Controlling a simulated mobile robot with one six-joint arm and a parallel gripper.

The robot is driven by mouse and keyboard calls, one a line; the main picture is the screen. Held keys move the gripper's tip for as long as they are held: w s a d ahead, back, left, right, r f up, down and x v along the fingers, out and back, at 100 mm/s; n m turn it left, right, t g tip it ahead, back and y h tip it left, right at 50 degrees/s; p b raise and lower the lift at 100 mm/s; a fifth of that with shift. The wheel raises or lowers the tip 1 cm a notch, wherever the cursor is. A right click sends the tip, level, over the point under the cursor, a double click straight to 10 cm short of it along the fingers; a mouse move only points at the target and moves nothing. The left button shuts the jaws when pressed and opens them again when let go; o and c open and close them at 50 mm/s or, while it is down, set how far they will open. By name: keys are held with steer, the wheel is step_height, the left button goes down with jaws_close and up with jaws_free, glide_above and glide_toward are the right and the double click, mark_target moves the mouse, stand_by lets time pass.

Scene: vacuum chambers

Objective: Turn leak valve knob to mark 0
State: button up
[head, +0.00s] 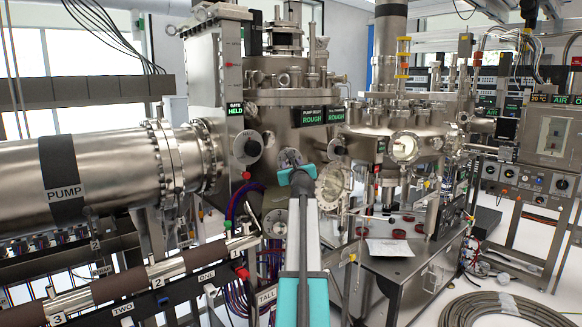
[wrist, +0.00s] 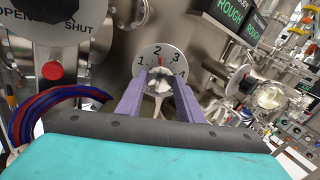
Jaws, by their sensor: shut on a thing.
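The leak valve's round metal dial (wrist: 146,58) faces me in the wrist view, with marks 1, 2, 3 and 4 visible around its upper edge. A small red pointer shows at the top, between marks 2 and 3. Mark 0 is not visible. My gripper (wrist: 159,78) has its two purple fingers in front of the dial, shut on the knob, which is mostly hidden between them.
Left of the dial are an OPEN/SHUT plate, a red knob (wrist: 54,70) and a bundle of blue and red cables (wrist: 40,108). ROUGH display signs (wrist: 222,22) are at upper right. The large PUMP tube (head: 110,165) fills the left of the head view.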

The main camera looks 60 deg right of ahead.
steer(key=shift+w+n, duration=0.25)
steer(key=shift+n, duration=0.05)
steer(key=n+b, duration=0.2)
steer(key=n, duration=0.2)
steer(key=n+b, duration=0.4)
steer(key=n, duration=0.1)
steer(key=shift+d+n, duration=0.1)
steer(key=shift+n, duration=0.3)
steer(key=shift+r+n+b, duration=0.2)
steer(key=shift+n+b, duration=1.95)
steer(key=shift+n, duration=0.5)
steer(key=shift+r+n+b, duration=0.15)
steer(key=shift+n+b, duration=1.95)
steer(key=shift+n, duration=0.55)
steer(key=o, duration=1.1)
steer(key=shift+f, duration=0.1)
steer(key=shift+c, duration=0.2)
